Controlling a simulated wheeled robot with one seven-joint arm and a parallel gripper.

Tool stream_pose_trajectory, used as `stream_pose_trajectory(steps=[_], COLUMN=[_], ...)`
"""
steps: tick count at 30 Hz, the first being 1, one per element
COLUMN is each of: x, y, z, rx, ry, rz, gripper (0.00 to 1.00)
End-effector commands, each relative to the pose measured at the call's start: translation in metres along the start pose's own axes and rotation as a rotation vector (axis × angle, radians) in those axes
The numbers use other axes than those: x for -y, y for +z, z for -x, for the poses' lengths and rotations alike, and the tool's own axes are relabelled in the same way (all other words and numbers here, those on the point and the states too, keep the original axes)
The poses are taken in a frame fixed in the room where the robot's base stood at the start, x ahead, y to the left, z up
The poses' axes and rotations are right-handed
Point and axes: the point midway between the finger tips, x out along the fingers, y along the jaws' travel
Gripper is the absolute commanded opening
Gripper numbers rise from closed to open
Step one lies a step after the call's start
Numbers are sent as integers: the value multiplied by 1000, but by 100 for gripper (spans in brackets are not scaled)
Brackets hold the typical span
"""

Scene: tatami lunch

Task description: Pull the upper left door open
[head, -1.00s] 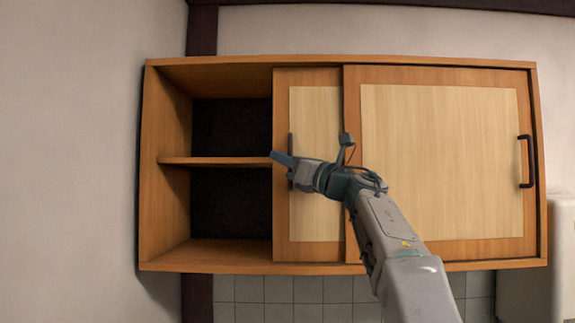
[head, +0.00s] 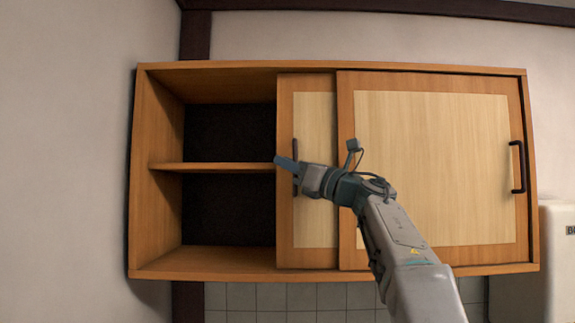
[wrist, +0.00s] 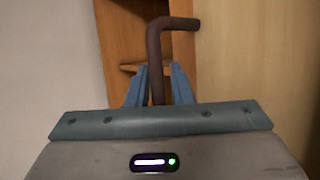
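The upper left door (head: 314,222) is a wood-framed sliding panel of the wall cabinet. It is slid well to the right, largely behind the right door (head: 430,165), and the cabinet's left part stands open. Its dark bar handle (head: 295,150) is near its left edge. My gripper (head: 284,163) is at this handle. In the wrist view, the handle (wrist: 155,72) stands between my two blue fingers (wrist: 160,86). The left finger is close against the bar, and a small gap shows before the right finger.
The open part holds a middle shelf (head: 215,166) and looks empty. The right door has its own dark handle (head: 517,167) at its right edge. A white appliance (head: 557,225) stands at the lower right. A plain wall (head: 65,150) is to the left.

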Motion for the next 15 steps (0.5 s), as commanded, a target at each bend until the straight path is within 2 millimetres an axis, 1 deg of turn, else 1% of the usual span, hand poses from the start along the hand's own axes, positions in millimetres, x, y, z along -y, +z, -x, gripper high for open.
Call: stream_pose_trajectory(steps=[2, 5, 8, 15], x=[0, 1, 0, 1], y=[-1, -3, -4, -4], z=[4, 15, 33, 90], rx=[0, 0, 1, 1], ry=[-1, -3, -4, -5], rz=[0, 1, 2, 3], gripper=[20, 20, 20, 20])
